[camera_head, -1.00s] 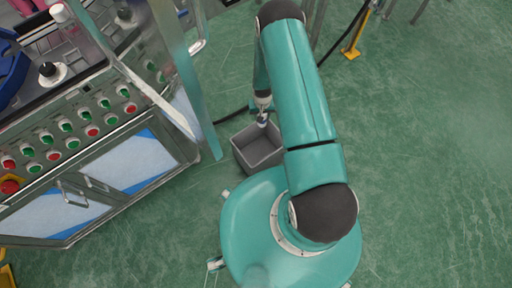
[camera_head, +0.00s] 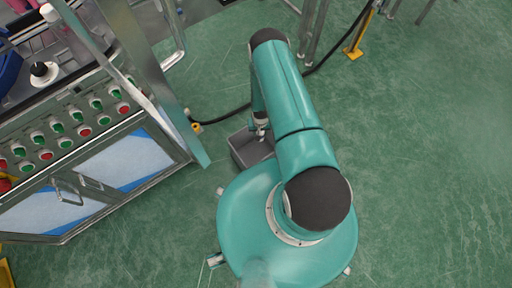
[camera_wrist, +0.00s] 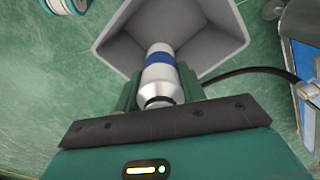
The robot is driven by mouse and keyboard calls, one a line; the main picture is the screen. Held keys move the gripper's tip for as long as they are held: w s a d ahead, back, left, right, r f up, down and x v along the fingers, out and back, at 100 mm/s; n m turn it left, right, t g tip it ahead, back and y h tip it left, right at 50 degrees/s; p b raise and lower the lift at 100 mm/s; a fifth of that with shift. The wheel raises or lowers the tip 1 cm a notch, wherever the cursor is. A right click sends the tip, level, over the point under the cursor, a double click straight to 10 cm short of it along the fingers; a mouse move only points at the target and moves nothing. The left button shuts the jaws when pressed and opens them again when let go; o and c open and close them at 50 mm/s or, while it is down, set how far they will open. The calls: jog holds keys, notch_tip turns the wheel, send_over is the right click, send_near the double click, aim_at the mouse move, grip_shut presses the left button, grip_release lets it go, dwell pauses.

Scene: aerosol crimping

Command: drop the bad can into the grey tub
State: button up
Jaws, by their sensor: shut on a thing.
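The can (camera_wrist: 159,72) is silver-white with a blue band and a dark ring at its near end. It shows in the wrist view between the two fingers of my gripper (camera_wrist: 158,88), which is shut on it. The can points into the grey tub (camera_wrist: 215,25), whose open inside lies beyond it. In the head view the grey tub (camera_head: 241,151) stands on the floor by my base, and my gripper (camera_head: 261,132) is over its opening, partly hidden by my arm. The can is too small to make out clearly there. I cannot tell its exact height over the tub floor.
A machine with a panel of red and green buttons (camera_head: 80,125) and glass doors stands to the left, close to the tub. A black cable (camera_head: 225,113) runs on the floor behind the tub. Green floor at the right is clear.

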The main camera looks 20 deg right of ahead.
jog(key=shift+f, duration=1.2)
jog(key=o, duration=1)
jog(key=shift+o, duration=0.2)
jog(key=shift+r, duration=0.1)
notch_tip(320, 180, up, 14)
jog(key=shift+f, duration=0.15)
